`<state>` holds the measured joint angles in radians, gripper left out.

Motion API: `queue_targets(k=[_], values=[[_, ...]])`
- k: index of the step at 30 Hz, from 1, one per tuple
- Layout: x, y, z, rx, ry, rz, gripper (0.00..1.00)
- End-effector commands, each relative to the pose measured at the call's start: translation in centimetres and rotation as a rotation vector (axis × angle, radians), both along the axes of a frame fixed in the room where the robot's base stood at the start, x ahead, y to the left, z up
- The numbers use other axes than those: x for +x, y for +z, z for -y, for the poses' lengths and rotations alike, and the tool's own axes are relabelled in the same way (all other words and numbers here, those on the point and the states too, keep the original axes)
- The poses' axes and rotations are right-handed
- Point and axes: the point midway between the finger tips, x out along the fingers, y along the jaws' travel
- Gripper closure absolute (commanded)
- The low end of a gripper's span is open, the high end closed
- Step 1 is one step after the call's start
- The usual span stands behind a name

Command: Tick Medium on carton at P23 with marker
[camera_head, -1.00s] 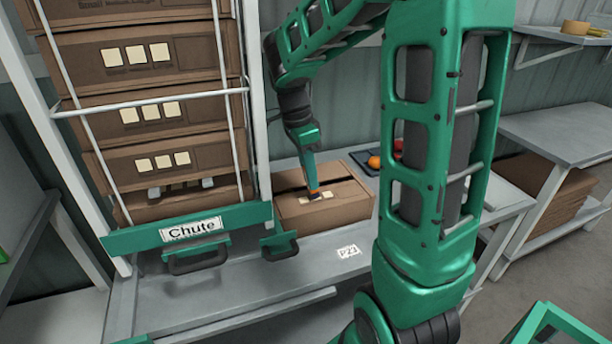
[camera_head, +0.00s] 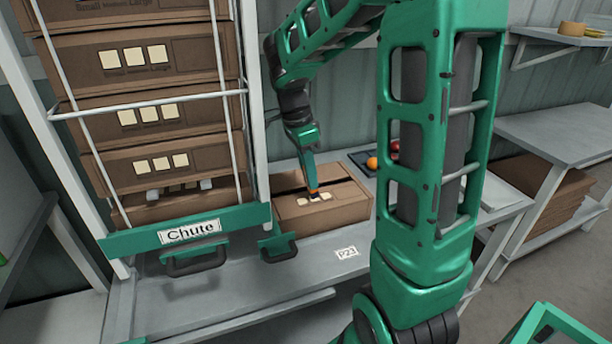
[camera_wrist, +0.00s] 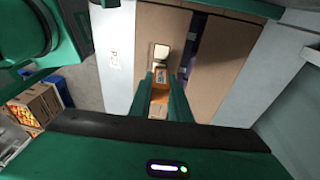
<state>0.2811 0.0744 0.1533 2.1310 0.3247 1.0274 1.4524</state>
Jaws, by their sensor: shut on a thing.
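The brown carton (camera_head: 345,212) lies on the grey bench behind the P23 label (camera_head: 346,252). A row of pale squares (camera_head: 326,196) is on its top; their words are too small to read. My gripper (camera_head: 313,188) points down over this row, shut on an orange and dark marker (camera_wrist: 154,92). In the wrist view the fingers (camera_wrist: 161,76) hold the marker over the row, with one pale square (camera_wrist: 161,53) clear beyond them. The fingers and marker partly hide the other squares. I cannot tell whether the tip touches the carton or whether any square bears a mark.
The chute rack (camera_head: 192,231) with stacked cartons (camera_head: 150,115) stands close on the left. A dark tray (camera_head: 358,160) with red and orange items lies behind the carton. Flat cardboard (camera_head: 550,190) is stacked under a side table at right. Clear bench lies in front of the carton.

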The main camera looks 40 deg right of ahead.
Motion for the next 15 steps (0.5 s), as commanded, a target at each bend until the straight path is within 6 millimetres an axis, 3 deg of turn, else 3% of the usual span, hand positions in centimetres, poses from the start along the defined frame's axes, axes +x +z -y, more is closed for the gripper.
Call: queue_targets(k=[15], values=[[-0.43, -0.04, -0.84, 0.0, 0.001, 0.0, 1.0]])
